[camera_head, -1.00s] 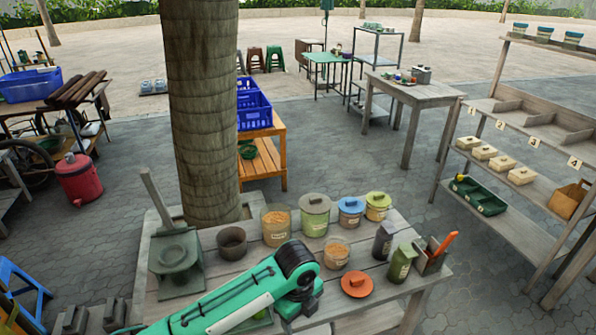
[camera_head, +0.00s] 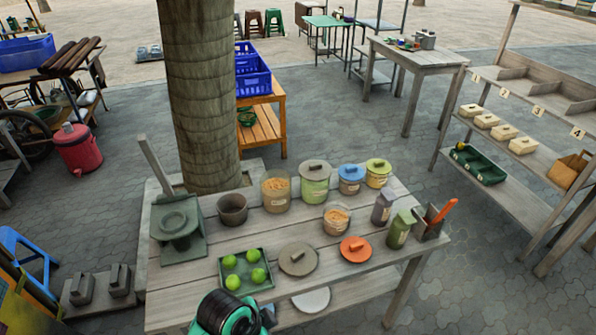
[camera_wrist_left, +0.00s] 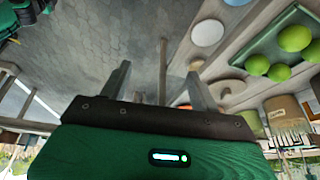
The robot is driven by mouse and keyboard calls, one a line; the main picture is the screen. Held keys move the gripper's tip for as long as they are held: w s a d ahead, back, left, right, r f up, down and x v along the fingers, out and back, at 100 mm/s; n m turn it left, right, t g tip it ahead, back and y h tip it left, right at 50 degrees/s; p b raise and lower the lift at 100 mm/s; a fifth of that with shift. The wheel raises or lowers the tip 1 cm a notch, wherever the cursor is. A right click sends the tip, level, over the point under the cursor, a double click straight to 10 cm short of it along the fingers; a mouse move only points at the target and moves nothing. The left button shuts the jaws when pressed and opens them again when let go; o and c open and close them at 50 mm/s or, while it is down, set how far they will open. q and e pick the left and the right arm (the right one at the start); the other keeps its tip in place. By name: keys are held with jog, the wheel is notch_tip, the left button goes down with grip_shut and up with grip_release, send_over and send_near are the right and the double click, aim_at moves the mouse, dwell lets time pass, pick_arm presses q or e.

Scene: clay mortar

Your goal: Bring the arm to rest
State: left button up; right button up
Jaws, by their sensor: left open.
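My left arm shows in the head view only as a green and black joint (camera_head: 232,314) at the bottom edge, low in front of the table. Its fingers are not visible there. In the left wrist view my left gripper (camera_wrist_left: 160,85) has its two grey fingers spread apart, with only paving and a table leg behind the gap. It holds nothing. My right gripper is in neither view.
The wooden table (camera_head: 205,282) bears a clay mortar (camera_head: 180,225), a green tray (camera_head: 250,284) of several limes, a loose grey lid (camera_head: 298,258), an orange lid (camera_head: 355,249) and several jars. A tree trunk (camera_head: 197,90) stands behind. Shelves (camera_head: 520,115) stand right.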

pick_arm(q)
jog(key=s+a+n+t+y, duration=0.1)
jog(key=s+a+n+y, duration=0.1)
jog(key=s+a+n, duration=0.5)
jog(key=s+a+n+y, duration=0.2)
jog(key=s+a+n, duration=0.25)
jog(key=a, duration=0.55)
notch_tip(320, 180, down, 30)
jog(key=g, duration=0.1)
jog(key=s+a+f+m+g, duration=0.1)
jog(key=s+a+f, duration=0.1)
jog(key=s+f, duration=1.7)
jog(key=shift+s+a+f, duration=0.35)
jog(key=shift+a+f, duration=0.05)
jog(key=shift+f, duration=0.35)
